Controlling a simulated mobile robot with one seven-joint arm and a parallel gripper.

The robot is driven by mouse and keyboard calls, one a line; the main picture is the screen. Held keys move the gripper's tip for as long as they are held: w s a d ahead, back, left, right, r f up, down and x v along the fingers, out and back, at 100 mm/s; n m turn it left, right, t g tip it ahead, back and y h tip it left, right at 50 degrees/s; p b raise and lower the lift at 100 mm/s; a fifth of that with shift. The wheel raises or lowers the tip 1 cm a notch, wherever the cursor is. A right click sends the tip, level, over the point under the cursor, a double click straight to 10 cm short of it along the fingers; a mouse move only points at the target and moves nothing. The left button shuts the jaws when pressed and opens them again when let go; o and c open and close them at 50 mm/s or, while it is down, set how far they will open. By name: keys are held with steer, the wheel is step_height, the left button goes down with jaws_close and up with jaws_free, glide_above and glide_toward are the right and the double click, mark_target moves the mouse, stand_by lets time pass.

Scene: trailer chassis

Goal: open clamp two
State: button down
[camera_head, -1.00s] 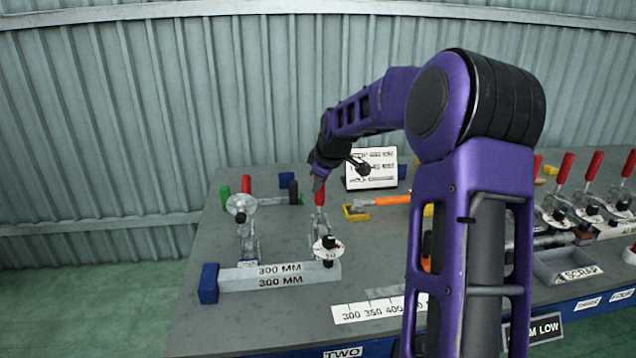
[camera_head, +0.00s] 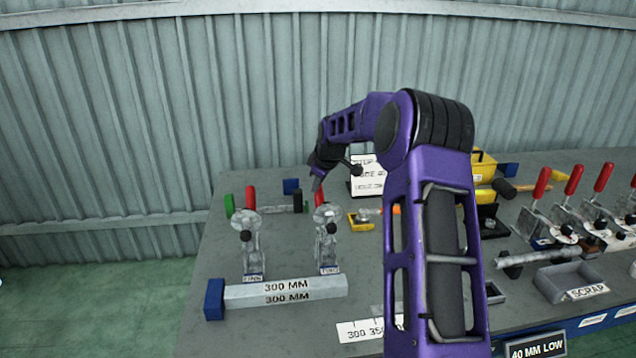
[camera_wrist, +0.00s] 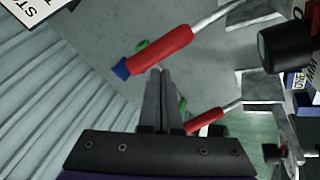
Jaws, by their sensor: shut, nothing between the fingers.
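Clamp two (camera_head: 328,245) stands behind the grey 300 mm block (camera_head: 284,292), at its right part. Its arm is swung up, and its pad is off the block. Its red handle (camera_head: 320,196) is tilted back, below my gripper (camera_head: 316,185). In the wrist view my gripper (camera_wrist: 160,72) is shut and empty. Its fingertips are right by a large red handle (camera_wrist: 163,50); I cannot tell whether they touch it. A second, similar clamp (camera_head: 250,250) stands to the left with its arm also up and its red handle (camera_head: 250,197) back.
A blue stop (camera_head: 214,299) sits at the block's left end. A sign board (camera_head: 368,178) stands to the right of my gripper. More red-handled clamps (camera_head: 570,190) and a scrap tray (camera_head: 565,283) are at the right.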

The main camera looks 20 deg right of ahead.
steer(key=shift+w+d+f, duration=0.2)
steer(key=shift+w+f, duration=0.5)
steer(key=shift+w, duration=0.3)
steer(key=shift+f, duration=0.15)
